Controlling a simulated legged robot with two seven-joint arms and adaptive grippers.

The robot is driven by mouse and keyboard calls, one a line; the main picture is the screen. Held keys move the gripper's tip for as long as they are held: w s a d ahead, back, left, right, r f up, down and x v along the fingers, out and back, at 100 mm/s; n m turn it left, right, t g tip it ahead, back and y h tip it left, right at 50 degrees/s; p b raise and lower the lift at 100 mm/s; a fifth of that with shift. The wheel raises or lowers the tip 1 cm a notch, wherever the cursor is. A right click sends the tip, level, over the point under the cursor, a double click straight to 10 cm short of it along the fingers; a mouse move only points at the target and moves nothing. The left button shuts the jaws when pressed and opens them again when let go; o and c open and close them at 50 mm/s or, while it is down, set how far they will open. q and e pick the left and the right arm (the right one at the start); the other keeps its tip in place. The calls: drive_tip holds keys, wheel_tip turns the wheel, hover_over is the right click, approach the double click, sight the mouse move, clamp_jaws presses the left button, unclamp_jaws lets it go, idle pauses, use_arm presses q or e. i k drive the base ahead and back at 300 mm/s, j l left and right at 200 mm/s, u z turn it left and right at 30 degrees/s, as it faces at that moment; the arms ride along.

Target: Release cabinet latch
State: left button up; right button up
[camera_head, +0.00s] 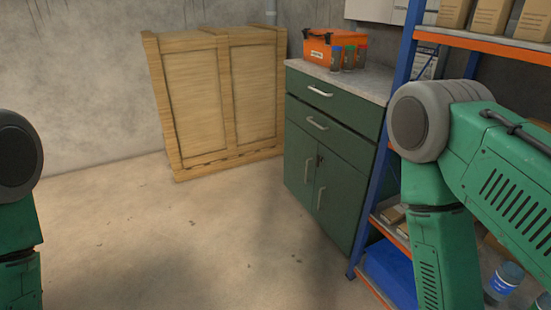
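A dark green cabinet (336,150) with a light countertop stands right of the middle, against the back wall. It has two drawers with silver bar handles above two doors with upright handles. The doors and drawers look closed. A small dark spot (319,160) shows near the top of the door handles; I cannot tell if it is the latch. My green left arm shows at the left edge and my green right arm at the right, in front of the shelf. Both grippers are out of view.
An orange toolbox (331,48) and several small cans stand on the countertop. A wooden crate (217,95) stands left of the cabinet. A blue and orange shelf (403,55) with boxes is close at its right. The concrete floor in front is clear.

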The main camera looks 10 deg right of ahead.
sight(319, 158)
drive_tip(key=z, duration=0.65)
drive_tip(key=i+j+z, duration=0.1)
drive_tip(key=z, duration=0.4)
drive_tip(key=i+j+z, duration=0.15)
drive_tip(key=z, duration=0.3)
drive_tip(key=i+j+z, duration=0.15)
drive_tip(key=j, duration=0.3)
drive_tip(key=i+j+z, duration=0.15)
drive_tip(key=j, duration=0.3)
drive_tip(key=i+j+z, duration=0.15)
drive_tip(key=j, duration=0.3)
drive_tip(key=i+j+z, duration=0.15)
drive_tip(key=j, duration=0.3)
drive_tip(key=j+z, duration=0.15)
drive_tip(key=j, duration=0.35)
drive_tip(key=i+j, duration=0.1)
drive_tip(key=j, duration=0.7)
drive_tip(key=i+j, duration=0.15)
drive_tip(key=j, duration=0.25)
